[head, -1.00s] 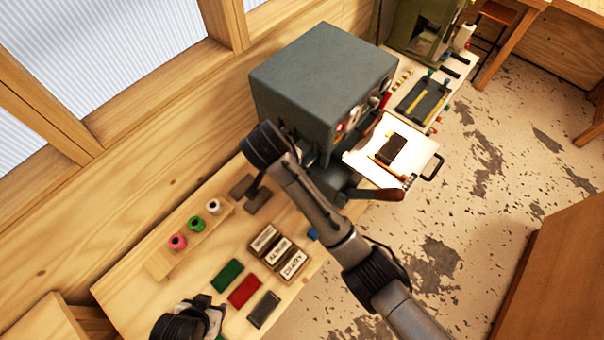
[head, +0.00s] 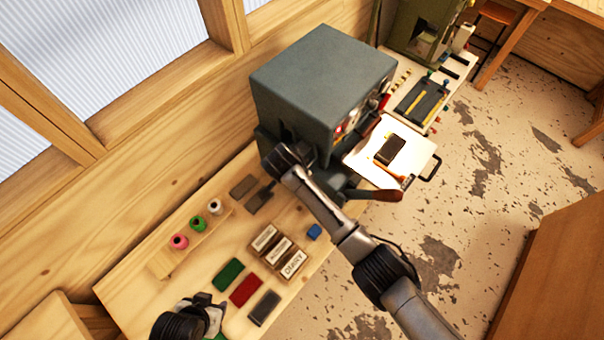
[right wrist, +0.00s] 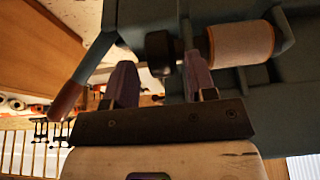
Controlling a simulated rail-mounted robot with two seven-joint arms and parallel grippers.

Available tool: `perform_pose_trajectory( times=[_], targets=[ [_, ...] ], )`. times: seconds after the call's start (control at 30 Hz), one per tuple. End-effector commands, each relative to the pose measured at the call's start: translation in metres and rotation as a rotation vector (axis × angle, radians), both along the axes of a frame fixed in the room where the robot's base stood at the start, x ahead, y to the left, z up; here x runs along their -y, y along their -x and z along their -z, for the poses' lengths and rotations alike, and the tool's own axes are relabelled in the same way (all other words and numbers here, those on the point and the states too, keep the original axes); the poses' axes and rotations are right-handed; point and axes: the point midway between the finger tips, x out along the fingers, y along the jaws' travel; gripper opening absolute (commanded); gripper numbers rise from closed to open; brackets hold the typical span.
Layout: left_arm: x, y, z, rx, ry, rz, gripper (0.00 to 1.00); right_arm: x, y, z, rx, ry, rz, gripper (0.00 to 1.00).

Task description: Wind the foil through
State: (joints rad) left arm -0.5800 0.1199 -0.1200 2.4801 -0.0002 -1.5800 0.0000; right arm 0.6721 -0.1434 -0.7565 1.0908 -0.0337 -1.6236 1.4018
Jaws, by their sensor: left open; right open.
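The grey press (head: 320,80) stands on the bench, with a white plate (head: 365,163) at its front bearing a dark block (head: 390,149). Pink (head: 179,241), green (head: 197,222) and white (head: 215,206) foil rolls stand on a wooden holder. In the right wrist view a pale roll with an orange-brown rim (right wrist: 240,44) sits against the press, beside a black knob (right wrist: 160,50). My right gripper (right wrist: 160,80) is open and empty below the knob; I cannot make it out in the head view. My left gripper (head: 215,308) is open and empty near the bench's front.
A lever with a brown handle (head: 382,195) juts from the press; it also shows in the wrist view (right wrist: 65,101). Labelled boxes (head: 278,250), green (head: 228,274), red (head: 244,291) and black (head: 264,308) covers and a blue block (head: 314,232) lie on the bench.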

Motion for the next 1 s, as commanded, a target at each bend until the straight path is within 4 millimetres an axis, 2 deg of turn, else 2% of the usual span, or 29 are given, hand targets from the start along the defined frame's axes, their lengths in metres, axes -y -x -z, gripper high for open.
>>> perform_pose_trajectory(
  times=[0.1, 0.3, 0.7, 1.0],
  targets=[
    [0.0, 0.0, -0.001, 0.0, 0.0, 0.0, 0.51, 0.004, -0.004, 0.013, -0.001, 0.002, 0.0, 0.51],
    [0.0, 0.0, -0.001, 0.0, 0.0, 0.0, 0.51, 0.007, -0.008, 0.025, 0.001, -0.001, 0.0, 0.51],
    [0.0, 0.0, -0.001, 0.0, 0.0, 0.0, 0.51, 0.008, -0.009, 0.029, 0.001, -0.001, 0.0, 0.5],
    [0.0, 0.0, -0.001, 0.0, 0.0, 0.0, 0.51, 0.008, -0.009, 0.029, 0.001, -0.001, 0.0, 0.21]
  ],
)
